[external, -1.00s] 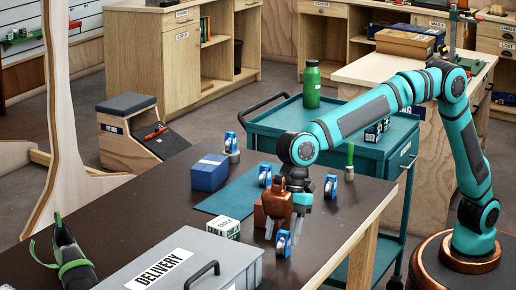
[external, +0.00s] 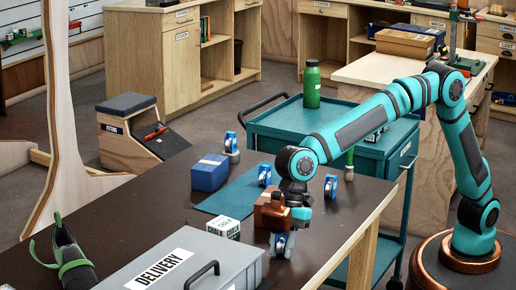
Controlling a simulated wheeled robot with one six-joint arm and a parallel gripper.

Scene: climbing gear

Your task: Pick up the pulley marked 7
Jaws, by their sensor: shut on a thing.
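Several blue-and-silver pulleys are on the dark table; I cannot read their numbers. The nearest pulley (external: 281,245) stands near the table's front right edge. My gripper (external: 280,233) points down over it and is shut on its top; the fingers hide part of it. The pulley looks upright, and I cannot tell whether it is clear of the table. Another pulley (external: 265,174) stands behind on the teal mat, one (external: 331,186) stands to the right, and one (external: 231,142) is at the back on a grey stand.
A brown box (external: 266,214) is close beside my gripper on the left. A chalk box (external: 223,228), a blue box (external: 209,172) and a grey delivery case (external: 235,262) stand further left. A green-handled brush (external: 349,163) stands at the right. Bare table (external: 150,215) lies at left.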

